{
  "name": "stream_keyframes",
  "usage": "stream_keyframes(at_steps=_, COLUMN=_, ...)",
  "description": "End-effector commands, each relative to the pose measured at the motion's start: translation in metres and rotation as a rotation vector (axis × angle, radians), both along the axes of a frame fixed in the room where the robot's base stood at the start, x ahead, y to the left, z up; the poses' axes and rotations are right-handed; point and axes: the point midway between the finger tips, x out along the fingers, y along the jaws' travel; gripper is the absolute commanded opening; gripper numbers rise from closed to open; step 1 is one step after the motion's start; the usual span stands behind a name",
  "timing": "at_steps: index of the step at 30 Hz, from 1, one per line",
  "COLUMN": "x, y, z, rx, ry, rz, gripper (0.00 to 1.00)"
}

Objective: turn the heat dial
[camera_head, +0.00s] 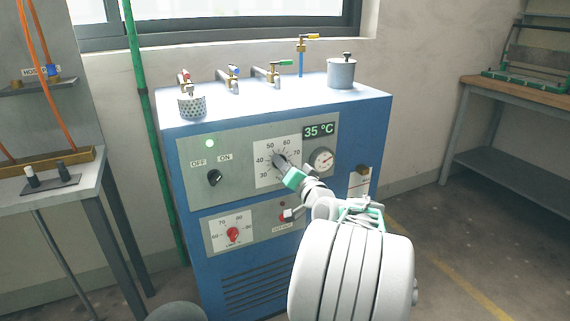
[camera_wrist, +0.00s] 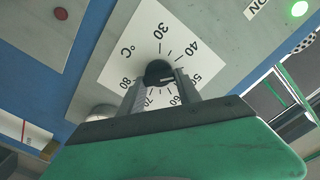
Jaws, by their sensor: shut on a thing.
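The heat dial (camera_head: 279,160) is a black knob on a white square scale plate on the front of a blue cabinet. Its scale is marked in °C from 30 to 80. My gripper (camera_head: 287,170) reaches it from the lower right. In the wrist view, the dial (camera_wrist: 158,71) sits between the two fingers of my gripper (camera_wrist: 161,80), which are shut on it. The fingers hide part of the scale, and I cannot tell exactly which mark the knob points to. The green display (camera_head: 318,130) reads 35 °C.
An OFF/ON switch (camera_head: 214,177) and lit green lamp (camera_head: 210,143) are left of the dial. A round gauge (camera_head: 321,160) is close on its right. A red limit knob (camera_head: 232,234) sits below. Valves and a lidded pot (camera_head: 341,73) stand on the cabinet top.

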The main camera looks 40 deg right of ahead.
Motion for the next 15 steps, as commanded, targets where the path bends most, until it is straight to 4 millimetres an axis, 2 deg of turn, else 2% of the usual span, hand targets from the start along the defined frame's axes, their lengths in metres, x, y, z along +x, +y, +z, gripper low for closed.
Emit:
stream_keyframes(at_steps=10, x=0.0000, y=0.0003, z=-0.0017, rx=0.003, ry=0.001, rz=0.001, gripper=0.00)
stream_keyframes(at_steps=11, x=0.0000, y=0.0003, z=-0.0017, rx=0.003, ry=0.001, rz=0.001, gripper=0.42)
stream_keyframes(at_steps=15, x=0.0000, y=0.0002, z=-0.0013, rx=0.003, ry=0.001, rz=0.001, gripper=0.53)
